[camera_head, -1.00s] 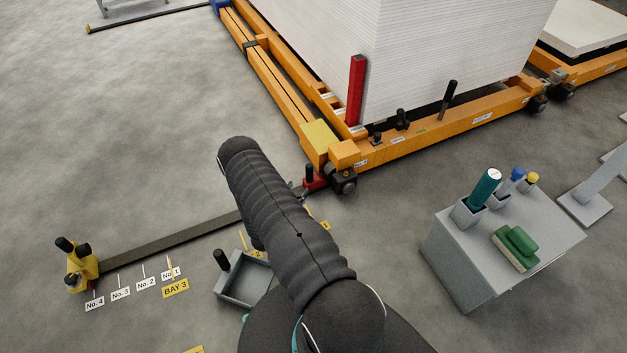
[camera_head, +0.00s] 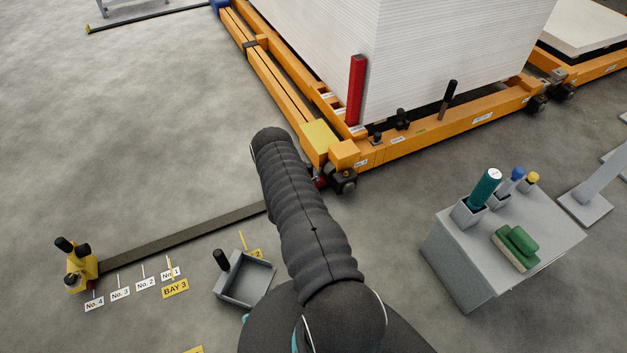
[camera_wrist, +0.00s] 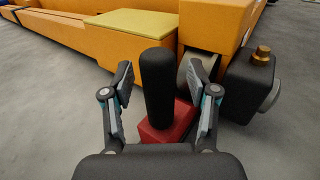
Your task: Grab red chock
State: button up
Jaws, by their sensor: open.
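The red chock (camera_wrist: 167,124) sits on the floor by a wheel of the orange frame, with a black upright handle (camera_wrist: 157,85) on it. In the wrist view my gripper (camera_wrist: 161,80) is open, one finger left and one right of the handle. Gaps show on both sides, with the right finger nearer. The chock's near side is hidden behind my gripper's body. In the head view my arm hides most of the chock, and only a bit of red (camera_head: 321,183) shows beside the wheel; my gripper is hidden there.
The orange frame (camera_head: 440,131) with its white stack (camera_head: 440,60) stands just beyond the chock. A dark floor rail (camera_head: 185,238) runs left. A grey tray (camera_head: 246,283) and grey cabinet (camera_head: 470,270) stand nearer.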

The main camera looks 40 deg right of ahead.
grip_shut()
jog(key=shift+r, duration=0.1)
dwell(0.3)
